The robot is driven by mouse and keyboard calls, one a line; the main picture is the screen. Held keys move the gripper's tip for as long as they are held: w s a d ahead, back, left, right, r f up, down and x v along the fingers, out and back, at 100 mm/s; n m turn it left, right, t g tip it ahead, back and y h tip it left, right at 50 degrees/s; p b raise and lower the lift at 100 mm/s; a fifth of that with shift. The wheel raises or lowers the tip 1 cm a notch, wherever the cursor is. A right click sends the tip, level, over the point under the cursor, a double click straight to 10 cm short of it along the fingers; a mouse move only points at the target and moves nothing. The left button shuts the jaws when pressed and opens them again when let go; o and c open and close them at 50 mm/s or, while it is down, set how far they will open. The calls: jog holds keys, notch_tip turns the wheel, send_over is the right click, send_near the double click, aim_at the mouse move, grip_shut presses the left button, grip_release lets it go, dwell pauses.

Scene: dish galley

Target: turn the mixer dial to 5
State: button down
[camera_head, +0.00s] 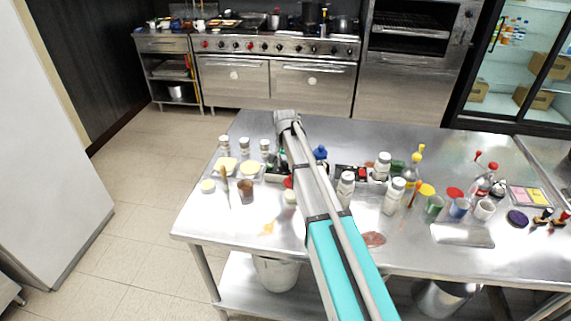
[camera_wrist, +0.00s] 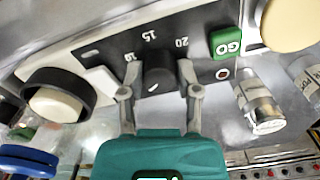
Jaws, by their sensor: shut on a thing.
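In the wrist view the black mixer dial (camera_wrist: 157,72) stands out from a dark panel (camera_wrist: 118,47) with the numbers 10, 15 and 20 around it. The 5 is not visible. A small pale mark shows on the dial's lower face; I cannot tell exactly which number it points to. My gripper (camera_wrist: 160,76) is shut on the dial, with one grey finger on each side. In the head view my arm covers the dial and my fingers.
A green GO button (camera_wrist: 226,42) and a small red button (camera_wrist: 222,73) sit right of the dial. A black ring around a cream part (camera_wrist: 55,103) is at left. A shaker (camera_wrist: 258,105) is close at right. The steel table (camera_head: 215,218) holds several shakers, cups and bottles.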

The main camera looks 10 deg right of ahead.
aim_at(285, 163)
jog(key=shift+c, duration=1.5)
grip_release()
jog(key=shift+n, duration=0.4)
jog(key=n, duration=0.4)
jog(key=shift+n, duration=0.4)
jog(key=n, duration=0.6)
notch_tip(285, 163, up, 14)
jog(key=p, duration=1.4)
jog(key=s+d+f+m+b, duration=0.1)
jog(key=s+f+b, duration=0.1)
jog(key=s, duration=0.7)
jog(key=s+d+f+m+b, duration=0.2)
jog(key=s, duration=0.8)
jog(key=s+d+f+m+b, duration=0.1)
jog(key=s+f+m+b, duration=0.1)
jog(key=s, duration=0.7)
jog(key=shift+s+d+f+b, duration=0.35)
jog(key=shift+s, duration=0.05)
